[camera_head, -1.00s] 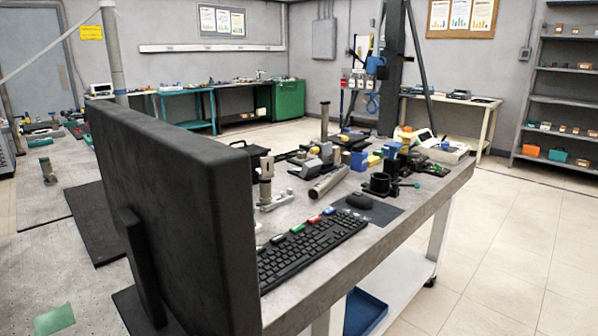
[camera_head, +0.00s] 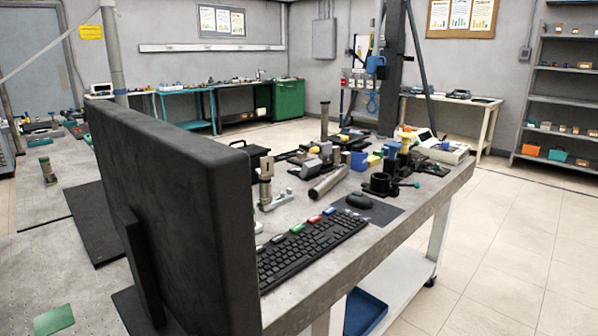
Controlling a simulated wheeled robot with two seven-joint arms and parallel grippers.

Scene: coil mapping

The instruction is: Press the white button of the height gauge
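Neither of my grippers is in view. No thing here is clearly the height gauge, and I cannot make out a white button. An upright grey post on a base (camera_head: 265,184) stands on the grey workbench (camera_head: 315,277), just right of the monitor. A taller upright post (camera_head: 324,122) stands farther back on the bench. A white device with a tilted screen (camera_head: 442,148) sits at the bench's far right end. All are too small to show buttons clearly.
A large black monitor (camera_head: 175,190) blocks much of the left. A keyboard (camera_head: 312,248) and mouse (camera_head: 359,200) lie on the bench's near part. Small tools and blocks crowd its far part. Tiled floor (camera_head: 520,250) at right is clear. Shelves (camera_head: 562,98) stand beyond.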

